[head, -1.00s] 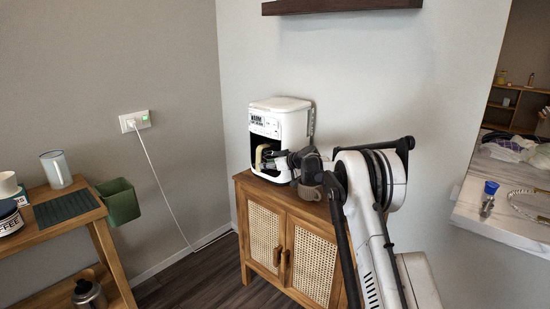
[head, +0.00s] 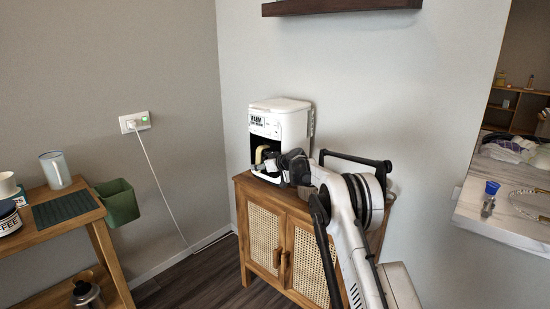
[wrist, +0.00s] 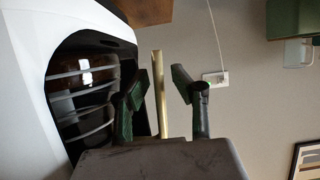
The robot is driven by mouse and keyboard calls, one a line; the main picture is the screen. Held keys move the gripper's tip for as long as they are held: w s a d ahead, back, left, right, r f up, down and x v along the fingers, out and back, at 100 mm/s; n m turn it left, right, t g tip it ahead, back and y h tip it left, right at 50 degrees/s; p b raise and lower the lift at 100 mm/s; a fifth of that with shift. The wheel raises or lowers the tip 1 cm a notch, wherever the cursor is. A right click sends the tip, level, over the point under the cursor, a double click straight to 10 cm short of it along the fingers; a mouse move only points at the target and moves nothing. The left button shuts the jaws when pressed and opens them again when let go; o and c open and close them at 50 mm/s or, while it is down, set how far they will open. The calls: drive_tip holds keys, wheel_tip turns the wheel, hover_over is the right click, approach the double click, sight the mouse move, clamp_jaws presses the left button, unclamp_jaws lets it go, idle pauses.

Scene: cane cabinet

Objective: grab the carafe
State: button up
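The carafe's cream handle (head: 262,153) sticks out of the front opening of the white coffee maker (head: 290,126), on top of the cane cabinet. In the wrist view the handle (wrist: 158,88) is an upright-looking bar, and the dark glass carafe body (wrist: 85,78) sits inside the machine behind curved grey bands. My gripper (wrist: 160,90) is open, with one finger on each side of the handle; gaps show between the fingers and the handle. In the head view my gripper (head: 271,164) is small and low at the machine's front, partly hidden by my wrist.
The cane cabinet (head: 263,228) has little free top around the machine. A wooden side table (head: 75,222) stands at left with a green bin (head: 118,203) on its side. A dark wall shelf (head: 340,6) hangs above. A wall socket (head: 135,121) holds a plugged cable.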

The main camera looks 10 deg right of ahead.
clamp_jaws()
drive_tip(key=shift+r, duration=0.1)
